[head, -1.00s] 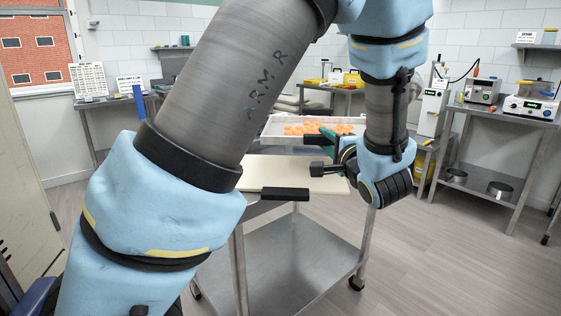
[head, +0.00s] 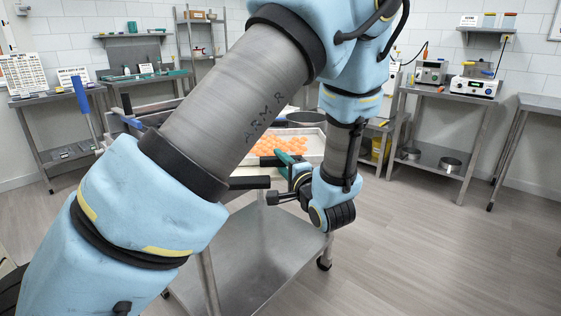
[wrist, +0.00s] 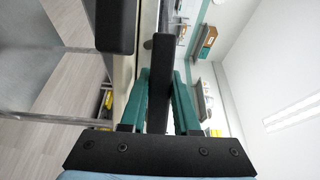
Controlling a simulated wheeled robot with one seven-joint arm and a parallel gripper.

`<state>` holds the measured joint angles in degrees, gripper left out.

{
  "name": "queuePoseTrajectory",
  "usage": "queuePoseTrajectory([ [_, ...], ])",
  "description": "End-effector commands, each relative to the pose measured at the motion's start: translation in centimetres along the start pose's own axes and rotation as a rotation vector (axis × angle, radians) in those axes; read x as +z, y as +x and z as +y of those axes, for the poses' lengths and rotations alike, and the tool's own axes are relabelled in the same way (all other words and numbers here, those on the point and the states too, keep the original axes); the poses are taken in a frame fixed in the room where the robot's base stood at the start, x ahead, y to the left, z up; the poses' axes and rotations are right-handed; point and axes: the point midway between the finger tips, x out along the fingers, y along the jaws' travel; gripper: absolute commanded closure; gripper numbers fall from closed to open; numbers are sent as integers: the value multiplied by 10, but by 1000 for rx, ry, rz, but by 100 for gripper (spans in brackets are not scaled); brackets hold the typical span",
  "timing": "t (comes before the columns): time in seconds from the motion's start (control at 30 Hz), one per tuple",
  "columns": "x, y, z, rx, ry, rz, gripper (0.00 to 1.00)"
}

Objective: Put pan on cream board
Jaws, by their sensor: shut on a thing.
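The pan (head: 315,145) is a shallow pale tray with orange gummies in it, in the middle of the head view. My gripper (head: 287,160) has teal fingers and is at the pan's near edge. In the wrist view, my gripper (wrist: 160,88) is shut on a black bar (wrist: 160,65), which looks like the pan's handle. The cream board lies at the near side of the pan, mostly hidden by my arm in the head view. I cannot tell whether the pan rests on it.
A steel cart (head: 235,255) with a lower shelf stands under the pan. A black handle (head: 250,183) sticks out at its near side. A dark round pot (head: 305,118) is behind the pan. Steel tables (head: 435,125) line the right wall. The floor at right is clear.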

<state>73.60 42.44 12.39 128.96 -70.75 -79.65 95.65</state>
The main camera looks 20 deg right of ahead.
Motion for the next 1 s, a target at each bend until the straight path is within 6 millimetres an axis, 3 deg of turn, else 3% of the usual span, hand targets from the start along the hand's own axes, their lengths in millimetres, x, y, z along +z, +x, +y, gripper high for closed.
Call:
queuePoseTrajectory([
  [0.23, 0, 0, 1, -2, -1, 0, 100],
  [0.27, 0, 0, 2, 0, 0, 0, 69],
  [0.37, 0, 0, 2, 0, -1, 0, 58],
  [0.7, -1, -2, -1, 1, -1, 2, 58],
  [0.87, -2, -26, 1, 2, -1, 5, 58],
  [1.0, -2, -56, 1, 2, -2, 6, 58],
])
